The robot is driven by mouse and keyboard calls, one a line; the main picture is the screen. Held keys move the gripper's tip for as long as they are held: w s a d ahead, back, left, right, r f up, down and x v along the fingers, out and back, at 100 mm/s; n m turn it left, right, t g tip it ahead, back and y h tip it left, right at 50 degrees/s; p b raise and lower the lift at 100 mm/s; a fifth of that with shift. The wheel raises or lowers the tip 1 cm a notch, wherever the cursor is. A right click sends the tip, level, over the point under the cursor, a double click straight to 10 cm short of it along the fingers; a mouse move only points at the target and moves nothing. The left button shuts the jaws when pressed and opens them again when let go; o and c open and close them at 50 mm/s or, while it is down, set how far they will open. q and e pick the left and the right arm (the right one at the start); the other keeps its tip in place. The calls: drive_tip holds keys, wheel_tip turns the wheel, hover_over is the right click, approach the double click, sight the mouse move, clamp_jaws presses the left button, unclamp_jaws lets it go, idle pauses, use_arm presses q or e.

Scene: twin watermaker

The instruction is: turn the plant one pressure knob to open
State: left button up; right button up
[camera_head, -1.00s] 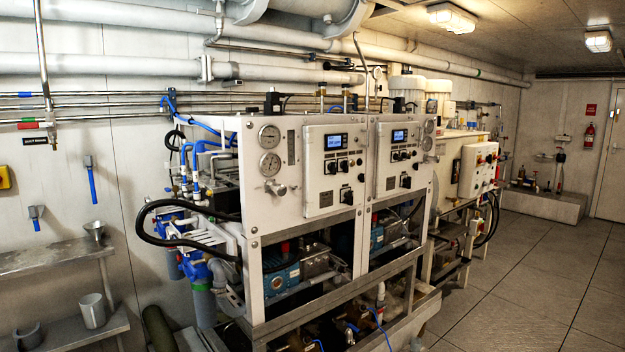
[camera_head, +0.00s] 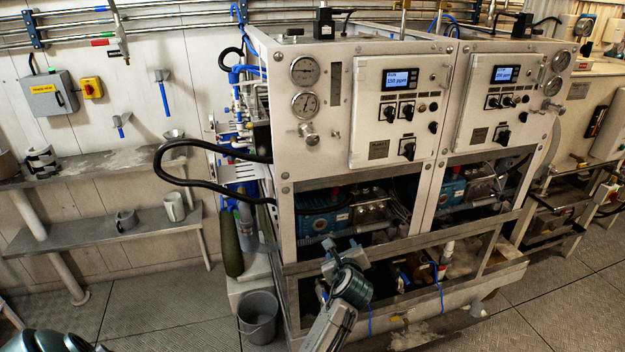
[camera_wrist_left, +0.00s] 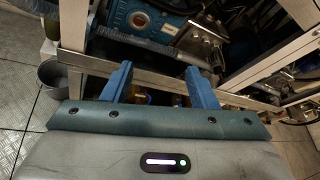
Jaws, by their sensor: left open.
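The left cabinet (camera_head: 325,165) of the watermaker has a small silver round knob (camera_head: 306,130) below two round gauges; it looks like the plant one pressure knob. Its turned position is too small to tell. My left gripper (camera_head: 343,257) is in front of the cabinet's lower frame, well below the knob and slightly right of it. In the left wrist view its two blue fingers (camera_wrist_left: 160,88) are apart with nothing held between them. The knob is not in the left wrist view. My right gripper is not in view.
The control panel (camera_head: 400,108) with a lit display and black switches is right of the knob. A black hose (camera_head: 172,180) loops out at the left. The frame's lower rail (camera_head: 400,245) is close to my gripper. A grey bucket (camera_head: 258,318) stands on the floor.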

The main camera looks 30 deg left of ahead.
use_arm(q)
wheel_tip(320, 180, up, 18)
drive_tip(key=a+m+y+p, duration=0.1)
drive_tip(key=m+y+p, duration=0.1)
drive_tip(key=y, duration=0.1)
drive_tip(key=m+y+p, duration=0.1)
drive_tip(key=m+y, duration=0.1)
drive_tip(key=y, duration=0.1)
approach(313, 138)
drive_tip(key=a, duration=0.1)
drive_tip(key=p+x, duration=0.3)
drive_tip(key=x, duration=0.7)
drive_tip(key=shift+w+d, duration=0.1)
drive_tip(key=shift+w, duration=0.2)
drive_tip(key=shift+w+a+f, duration=0.1)
drive_tip(key=shift+w+a, duration=0.2)
drive_tip(key=shift+a, duration=0.1)
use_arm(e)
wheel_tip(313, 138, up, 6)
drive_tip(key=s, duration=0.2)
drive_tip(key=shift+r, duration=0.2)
use_arm(q)
drive_tip(key=c, duration=1)
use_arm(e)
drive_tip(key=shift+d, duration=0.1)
